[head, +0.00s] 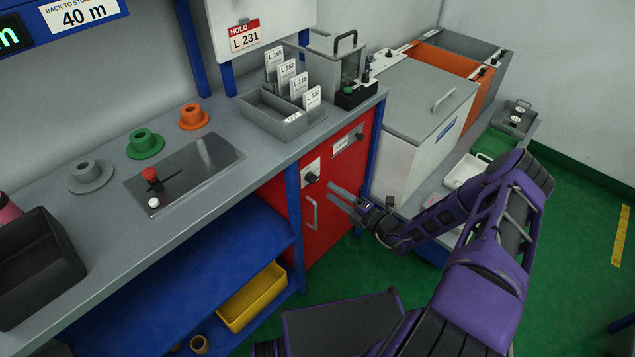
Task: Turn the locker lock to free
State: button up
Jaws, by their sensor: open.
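The red locker (342,182) stands under the right end of the grey bench. A dark round lock knob (311,178) sits on a white plate at the upper left of its door. The marks on the plate are too small to read. A pale bar handle (311,213) is below the knob. My gripper (331,194) is open and empty in front of the door. Its fingers point left, just right of and slightly below the knob in the picture, apparently apart from it. The gripper hides part of the door.
The bench top holds a grey card tray (273,122), a dark bin (38,262) and grey, green and orange flanged hubs. A grey-lidded white chest (412,130) stands right.

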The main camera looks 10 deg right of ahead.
aim_at(316, 181)
jog(key=x, duration=0.7)
grip_shut()
